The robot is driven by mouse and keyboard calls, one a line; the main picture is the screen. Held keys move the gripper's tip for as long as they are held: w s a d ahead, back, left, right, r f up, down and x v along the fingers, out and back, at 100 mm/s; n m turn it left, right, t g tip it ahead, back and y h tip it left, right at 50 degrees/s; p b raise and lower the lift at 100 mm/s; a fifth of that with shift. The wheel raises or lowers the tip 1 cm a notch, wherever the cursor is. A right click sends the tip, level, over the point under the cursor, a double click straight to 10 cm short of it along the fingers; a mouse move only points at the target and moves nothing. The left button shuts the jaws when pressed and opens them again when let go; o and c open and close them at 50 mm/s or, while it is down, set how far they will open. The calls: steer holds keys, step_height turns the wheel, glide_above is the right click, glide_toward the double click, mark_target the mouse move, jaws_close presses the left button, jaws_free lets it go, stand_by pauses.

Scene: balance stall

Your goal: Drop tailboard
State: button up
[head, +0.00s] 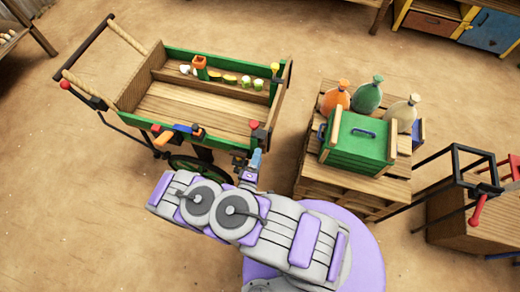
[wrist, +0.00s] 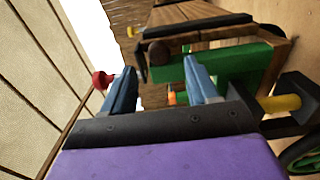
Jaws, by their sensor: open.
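A wooden cart (head: 190,102) with green side boards stands left of centre in the head view. Its right end board (head: 281,95), which looks like the tailboard, is upright. My gripper (head: 256,160) is just below the near right corner. In the wrist view its blue fingers (wrist: 160,85) are apart, with nothing clearly held. A red knob (wrist: 102,80) shows left of the left finger, and a green board (wrist: 235,65) lies beyond the fingers.
Right of the cart, a wooden pallet stack (head: 345,184) bears a green crate (head: 358,140) and several round-bellied bottles (head: 368,97). A dark-framed wooden stand (head: 470,215) is at the far right. A cart wheel (wrist: 305,155) is close at lower right. Bare ground separates cart and stack.

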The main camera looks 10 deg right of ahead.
mark_target(262, 146)
steer(key=shift+b+x, duration=0.35)
steer(key=shift+x, duration=1.9)
jaws_close()
